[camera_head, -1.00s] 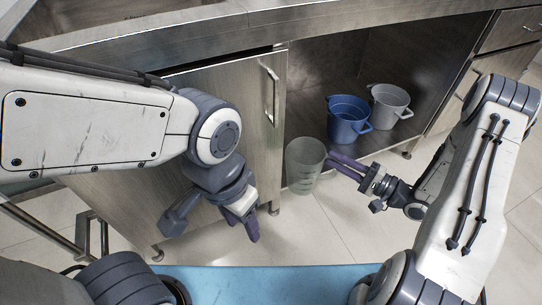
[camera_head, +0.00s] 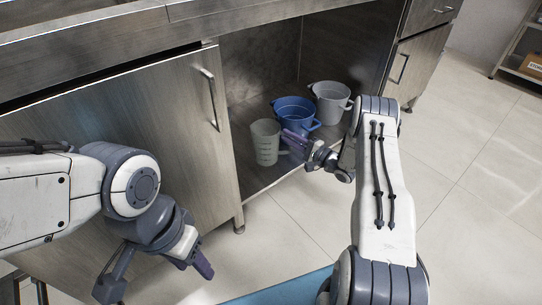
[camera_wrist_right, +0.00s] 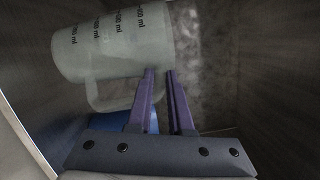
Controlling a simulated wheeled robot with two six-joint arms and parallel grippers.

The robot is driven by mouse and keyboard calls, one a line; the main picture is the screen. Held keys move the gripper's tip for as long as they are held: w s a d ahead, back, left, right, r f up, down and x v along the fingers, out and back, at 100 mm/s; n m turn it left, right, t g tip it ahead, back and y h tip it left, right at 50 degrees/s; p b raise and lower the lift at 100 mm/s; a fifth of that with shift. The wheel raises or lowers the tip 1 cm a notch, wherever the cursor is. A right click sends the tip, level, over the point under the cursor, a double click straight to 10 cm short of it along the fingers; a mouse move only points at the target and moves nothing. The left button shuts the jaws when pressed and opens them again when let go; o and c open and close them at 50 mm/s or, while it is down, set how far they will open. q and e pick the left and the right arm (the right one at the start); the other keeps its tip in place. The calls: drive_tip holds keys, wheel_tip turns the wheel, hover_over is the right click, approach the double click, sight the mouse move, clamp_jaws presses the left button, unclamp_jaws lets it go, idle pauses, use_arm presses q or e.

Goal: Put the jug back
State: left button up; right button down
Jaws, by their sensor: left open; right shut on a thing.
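The jug (camera_head: 264,144) is translucent and grey-green with dark volume marks, upright inside the open cabinet bay. My right gripper (camera_head: 291,142) is shut on its handle from the right. In the right wrist view the jug (camera_wrist_right: 115,42) fills the upper left, its handle at the purple fingers (camera_wrist_right: 160,95). I cannot tell whether its base touches the cabinet floor. My left gripper (camera_head: 197,262) is open and empty, low in front of the closed cabinet door.
A blue bucket (camera_head: 297,116) stands just behind and right of the jug, and a grey bucket (camera_head: 331,102) further right. The cabinet door (camera_head: 170,130) closes off the left side. The bay floor (camera_head: 256,178) in front of the jug is bare.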

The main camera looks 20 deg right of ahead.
sight(276, 147)
drive_tip(key=w+a+f+b, duration=0.2)
drive_tip(key=w+a+f, duration=0.1)
drive_tip(key=w+a, duration=0.1)
drive_tip(key=shift+f, duration=0.35)
drive_tip(key=shift+f+b, duration=1.65)
drive_tip(key=shift+f, duration=0.4)
drive_tip(key=c, duration=0.8)
unclamp_jaws()
use_arm(q)
wheel_tip(276, 147, down, 6)
use_arm(e)
drive_tip(key=shift+r, duration=0.1)
drive_tip(key=shift+r, duration=0.1)
drive_tip(key=shift+s+d+r+p, duration=0.1)
drive_tip(key=shift+s+d+p, duration=0.1)
drive_tip(key=shift+p, duration=0.15)
use_arm(q)
drive_tip(key=shift+r+p, duration=2.15)
drive_tip(key=shift+r, duration=0.2)
use_arm(e)
drive_tip(key=shift+v, duration=5.75)
